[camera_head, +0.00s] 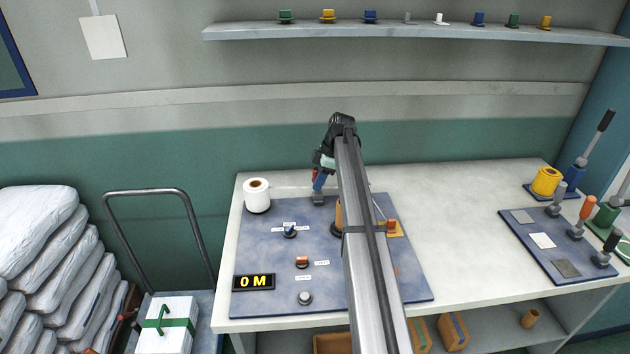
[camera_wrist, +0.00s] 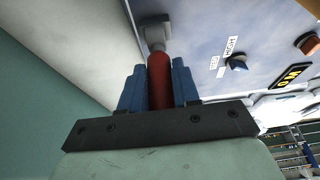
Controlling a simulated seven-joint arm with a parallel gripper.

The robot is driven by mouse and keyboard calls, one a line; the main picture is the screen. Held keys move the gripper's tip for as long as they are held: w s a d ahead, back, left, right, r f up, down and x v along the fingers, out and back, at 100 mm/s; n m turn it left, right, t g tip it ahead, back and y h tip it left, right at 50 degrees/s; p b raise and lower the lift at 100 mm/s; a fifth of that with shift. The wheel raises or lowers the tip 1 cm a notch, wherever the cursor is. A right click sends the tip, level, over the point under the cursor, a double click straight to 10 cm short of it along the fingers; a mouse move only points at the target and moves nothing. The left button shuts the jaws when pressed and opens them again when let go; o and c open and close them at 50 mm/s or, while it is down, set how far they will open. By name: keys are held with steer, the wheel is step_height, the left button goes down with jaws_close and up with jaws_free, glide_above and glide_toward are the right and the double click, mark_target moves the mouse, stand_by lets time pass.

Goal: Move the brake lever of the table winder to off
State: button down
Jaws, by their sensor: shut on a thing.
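The table winder is a blue-grey panel (camera_head: 265,258) on the white table, with a black display (camera_head: 254,282) reading "0 M". Its brake lever appears to be the red-handled lever (camera_wrist: 158,78) on a light grey base at the panel's back edge. In the wrist view the blue fingers of my gripper (camera_wrist: 158,88) are shut around the red handle, one on each side. In the head view my gripper (camera_head: 319,182) is at that lever, and my arm hides part of the panel. The grey lever base (camera_head: 318,199) shows below the fingers.
A white roll (camera_head: 256,195) stands at the panel's back left corner. A dark blue knob (camera_head: 290,231), an orange switch (camera_head: 302,261) and a round grey knob (camera_head: 305,298) sit on the panel. Another lever panel (camera_head: 560,245) is at right. The table between the panels is clear.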

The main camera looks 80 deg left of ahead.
steer(key=shift+w+g, duration=0.15)
steer(key=shift+g, duration=0.15)
steer(key=c, duration=0.9)
jaws_free()
steer(key=shift+r, duration=0.1)
steer(key=v, duration=1.3)
steer(key=shift+r, duration=0.25)
steer(key=shift+w, duration=0.1)
